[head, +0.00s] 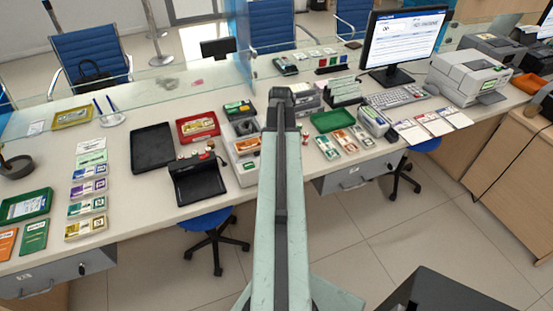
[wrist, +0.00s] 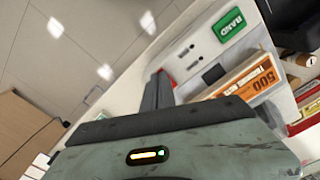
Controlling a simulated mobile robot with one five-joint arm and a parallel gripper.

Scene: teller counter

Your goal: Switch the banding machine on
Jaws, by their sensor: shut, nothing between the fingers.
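The banding machine is a pale grey unit with a green label reading BAND (wrist: 229,25); its pale face (wrist: 192,52) fills the upper right of the wrist view. Small dark sockets or buttons show on that face. A small red part (wrist: 174,83) shows right beside my fingertips; whether they touch it I cannot tell. An orange-banded note bundle marked 500 (wrist: 243,88) lies in the machine. In the head view the machine (head: 246,176) stands left of my arm, which partly hides it. My gripper (wrist: 158,90) is shut and empty, close to the machine face.
A black tilted stand (head: 200,183) and stamps are left of the machine. A black tray (head: 152,148) and red tray (head: 183,139) lie farther left. A green tray (head: 333,121) and note bundles lie right of my arm. A blue stool (head: 207,219) stands below the counter.

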